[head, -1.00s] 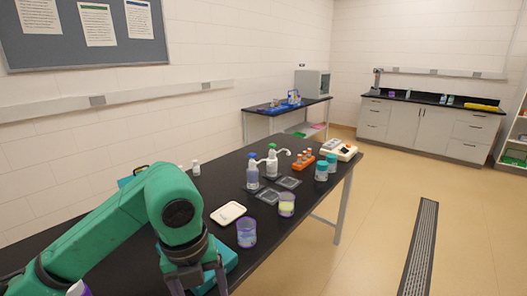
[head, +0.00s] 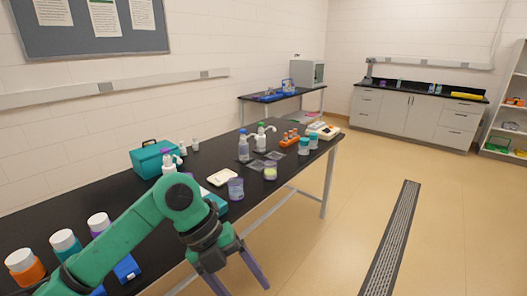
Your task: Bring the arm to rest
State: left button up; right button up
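My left arm comes in from the lower left over the black lab bench (head: 95,200). Its green links bend down at the elbow, and the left gripper (head: 243,285) hangs beyond the front edge of the bench. Its two fingers are spread apart, and I see nothing between them. My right gripper is not in view. A purple-tinted beaker (head: 236,188) stands on the bench just behind the wrist. A second beaker with pale yellow contents (head: 270,171) stands farther back.
Pump bottles (head: 243,150), an orange tube rack (head: 289,138) and teal-capped jars (head: 304,146) stand farther back. A teal box (head: 155,158) is near the wall. Wide-lidded jars (head: 25,268) stand at lower left near my arm. The floor right of the bench (head: 330,240) is clear.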

pick_arm(q)
jog(key=w+d+n+t+h, duration=0.2)
jog(key=w+d+n+h, duration=0.35)
jog(key=w+h, duration=0.5)
jog(key=w+a+f+n+t, duration=0.6)
jog(key=w+f+n+t, duration=0.2)
jog(key=n+t, duration=0.1)
jog(key=a+f+n+t+y, duration=0.2)
jog(key=a+f+n+y, duration=0.3)
jog(key=f, duration=0.5)
jog(key=a+f+n+t+y, duration=0.2)
jog(key=a+f+n+y, duration=0.3)
jog(key=f, duration=0.5)
jog(key=s+a+f+n+g+y, duration=0.25)
jog(key=s+a+f, duration=0.25)
jog(key=s+f, duration=0.55)
jog(key=s+a+f+n+g+y, duration=0.25)
jog(key=s+a+f, duration=0.25)
jog(key=s+f, duration=0.6)
jog(key=s+a+f+n+g, duration=0.1)
jog(key=s+f+g, duration=0.2)
jog(key=s, duration=0.9)
jog(key=s+f+g+y, duration=0.1)
jog(key=s+f+g, duration=0.3)
jog(key=s, duration=0.8)
notch_tip(320, 180, down, 3)
jog(key=shift+a+r+n, duration=0.2)
jog(key=shift+a+n, duration=0.15)
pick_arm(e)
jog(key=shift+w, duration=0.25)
